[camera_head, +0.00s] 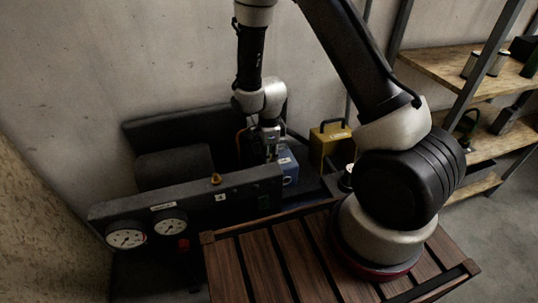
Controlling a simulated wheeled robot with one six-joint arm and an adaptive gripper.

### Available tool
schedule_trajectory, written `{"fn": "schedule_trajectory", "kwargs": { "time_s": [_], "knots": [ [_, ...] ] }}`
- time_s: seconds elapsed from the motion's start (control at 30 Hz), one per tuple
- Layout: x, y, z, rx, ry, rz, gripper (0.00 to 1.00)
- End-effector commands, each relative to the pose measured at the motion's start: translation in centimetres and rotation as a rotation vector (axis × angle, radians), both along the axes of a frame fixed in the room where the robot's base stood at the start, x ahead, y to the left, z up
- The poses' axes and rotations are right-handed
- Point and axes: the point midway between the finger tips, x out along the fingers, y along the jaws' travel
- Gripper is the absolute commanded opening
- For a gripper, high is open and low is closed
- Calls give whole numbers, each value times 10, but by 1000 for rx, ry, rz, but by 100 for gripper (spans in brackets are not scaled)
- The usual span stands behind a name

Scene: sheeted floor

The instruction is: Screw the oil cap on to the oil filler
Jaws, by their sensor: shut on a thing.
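My gripper (270,150) points down over the dark machine (175,165), behind its front beam and beside a blue box. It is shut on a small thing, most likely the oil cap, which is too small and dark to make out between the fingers. The oil filler cannot be picked out; the part of the machine below the fingertips is in shadow and partly hidden. I cannot tell whether the held thing touches the machine.
The front beam carries two round gauges (126,234) and a small orange knob (216,179). The blue box (288,166) is close right of my gripper. A yellow handled case (329,143) stands further right. Shelves (455,75) with jars line the right wall.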

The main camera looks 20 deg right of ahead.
Motion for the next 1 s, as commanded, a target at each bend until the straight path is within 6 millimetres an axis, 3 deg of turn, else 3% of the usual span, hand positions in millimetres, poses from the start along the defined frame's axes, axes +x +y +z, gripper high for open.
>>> {"fn": "schedule_trajectory", "kwargs": {
  "time_s": [0.17,0.2,0.3,0.53,0.6,1.0],
  "knots": [
    [0,0,0,0,0,0,0],
    [0,0,0,0,0,0,34],
    [0,0,0,0,0,1,53],
    [0,0,0,0,0,2,54],
    [0,0,0,0,0,2,47],
    [0,0,0,0,0,75,47]
  ]
}}
